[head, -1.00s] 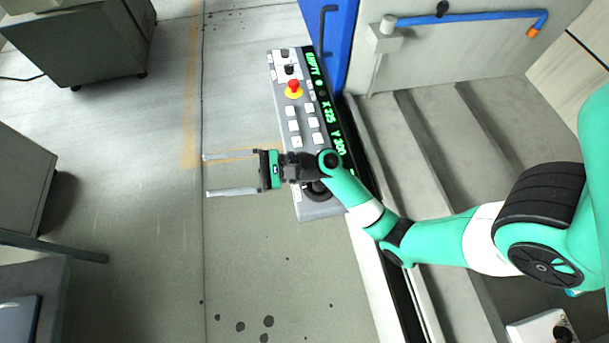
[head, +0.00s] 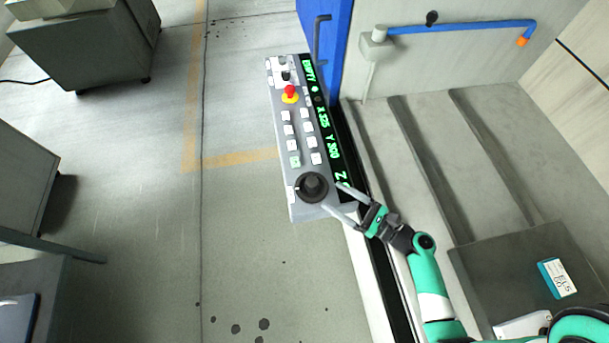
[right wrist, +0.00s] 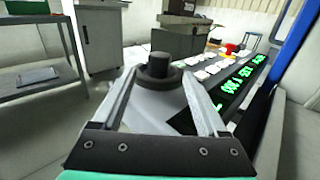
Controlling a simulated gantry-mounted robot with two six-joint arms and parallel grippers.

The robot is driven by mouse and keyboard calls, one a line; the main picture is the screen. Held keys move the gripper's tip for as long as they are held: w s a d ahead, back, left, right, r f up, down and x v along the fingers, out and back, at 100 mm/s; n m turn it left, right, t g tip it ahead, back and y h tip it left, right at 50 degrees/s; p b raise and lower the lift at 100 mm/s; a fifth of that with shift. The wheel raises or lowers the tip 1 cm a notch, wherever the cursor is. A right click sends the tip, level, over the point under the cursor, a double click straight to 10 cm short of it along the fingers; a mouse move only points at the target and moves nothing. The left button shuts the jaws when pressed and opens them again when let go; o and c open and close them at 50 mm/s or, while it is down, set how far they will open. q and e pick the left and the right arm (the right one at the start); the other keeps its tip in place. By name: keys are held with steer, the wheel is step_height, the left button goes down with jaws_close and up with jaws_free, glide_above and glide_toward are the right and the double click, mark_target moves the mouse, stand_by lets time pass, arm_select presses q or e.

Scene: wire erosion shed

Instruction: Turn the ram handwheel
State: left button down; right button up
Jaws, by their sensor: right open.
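The ram handwheel (head: 312,186) is a dark round wheel with a raised central hub, at the near end of the grey control panel (head: 304,212). My right gripper (head: 332,196) is open, its two pale fingers pointing at the wheel from the lower right. In the right wrist view the handwheel (right wrist: 158,72) stands between and just beyond the spread fingers (right wrist: 160,86). I cannot tell whether either fingertip touches its rim. My left gripper is not in view.
The panel carries a red stop button (head: 290,92), several white keys and a green-lit display (head: 323,112). A blue door (head: 330,40) stands behind it. A dark block (head: 490,265) with a labelled card lies at the right. The floor left of the panel is open.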

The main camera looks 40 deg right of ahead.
mark_target(306, 180)
steer(key=w, duration=0.3)
steer(key=w+a+b, duration=0.1)
steer(key=w, duration=0.3)
steer(key=w+a+b, duration=0.1)
steer(key=w, duration=0.3)
steer(key=shift+w+a, duration=0.1)
steer(key=shift+w, duration=0.05)
jaws_close()
